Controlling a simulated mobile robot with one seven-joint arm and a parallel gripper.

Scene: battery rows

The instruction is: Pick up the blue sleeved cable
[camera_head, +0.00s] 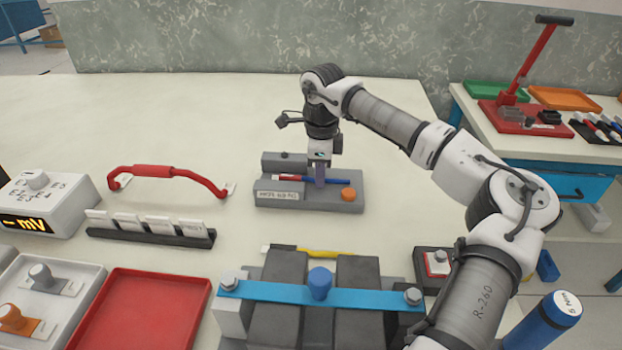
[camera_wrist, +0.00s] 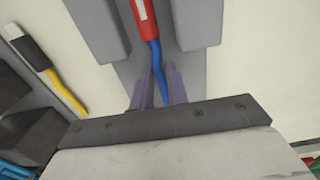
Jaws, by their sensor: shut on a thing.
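The blue cable (camera_head: 338,181) with a red sleeve (camera_head: 290,178) lies along the grey fixture (camera_head: 278,194) near the middle of the table. In the wrist view the blue cable (camera_wrist: 157,58) runs from the red sleeve (camera_wrist: 145,22) with its white band down between my purple fingers. My gripper (camera_head: 319,180) points down over the fixture and is shut on the blue part; it also shows in the wrist view (camera_wrist: 158,88). The cable stretch behind the fingers is hidden by the gripper body. I cannot tell whether the cable touches the fixture.
An orange knob (camera_head: 348,194) sits at the fixture's right end. A red handle cable (camera_head: 170,172) lies to the left. In front are a battery block with a blue bar (camera_head: 265,291), a yellow cable (camera_head: 325,253) and a red tray (camera_head: 140,312). The table behind the fixture is clear.

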